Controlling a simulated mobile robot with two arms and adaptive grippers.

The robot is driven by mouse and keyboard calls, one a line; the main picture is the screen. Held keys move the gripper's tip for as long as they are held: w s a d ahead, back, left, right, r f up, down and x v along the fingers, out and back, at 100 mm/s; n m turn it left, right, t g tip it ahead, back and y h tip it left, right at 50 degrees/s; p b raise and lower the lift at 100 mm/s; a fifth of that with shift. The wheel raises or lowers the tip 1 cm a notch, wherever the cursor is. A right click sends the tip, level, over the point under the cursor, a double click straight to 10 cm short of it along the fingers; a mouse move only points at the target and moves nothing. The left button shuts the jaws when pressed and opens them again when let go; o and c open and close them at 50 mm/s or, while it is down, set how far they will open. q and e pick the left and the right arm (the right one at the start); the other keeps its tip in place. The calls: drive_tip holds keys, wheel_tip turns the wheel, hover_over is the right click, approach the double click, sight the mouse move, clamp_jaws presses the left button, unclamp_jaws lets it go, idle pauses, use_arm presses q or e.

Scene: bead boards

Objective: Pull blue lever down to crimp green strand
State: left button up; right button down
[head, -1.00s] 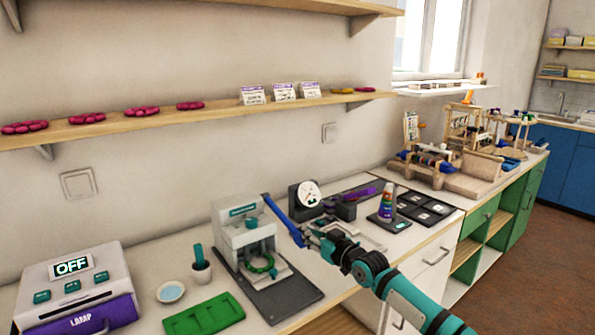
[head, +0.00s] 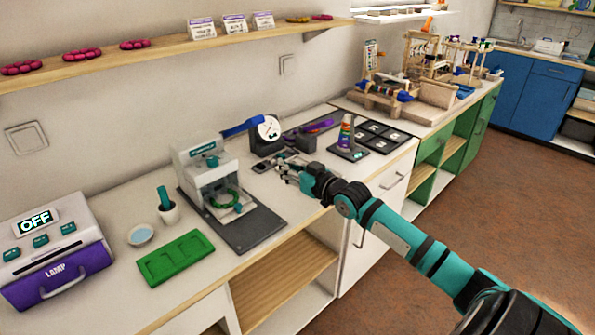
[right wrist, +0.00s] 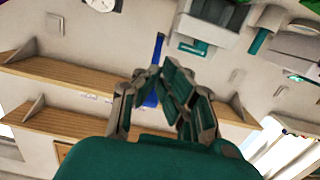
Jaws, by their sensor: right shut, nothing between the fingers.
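The white and grey crimping press (head: 190,160) stands on a dark base plate (head: 255,232) on the counter. Its blue lever (head: 241,127) is raised, slanting up to the right from the press top. The green strand (head: 226,200) lies as a ring in the press below its head. My right gripper (head: 284,165) is shut and empty, to the right of the press and lower than the lever, apart from it. In the right wrist view the lever (right wrist: 158,50) shows beyond my fingers (right wrist: 165,82). My left gripper is out of view.
A dial gauge (head: 268,129) stands behind my right gripper. A rainbow cone (head: 346,133) and a black tray (head: 372,151) are to the right.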

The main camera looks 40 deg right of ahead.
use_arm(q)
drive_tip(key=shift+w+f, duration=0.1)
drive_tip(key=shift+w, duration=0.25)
use_arm(e)
drive_tip(key=s, duration=0.3)
drive_tip(key=shift+s+d+r, duration=0.15)
drive_tip(key=shift+s, duration=0.25)
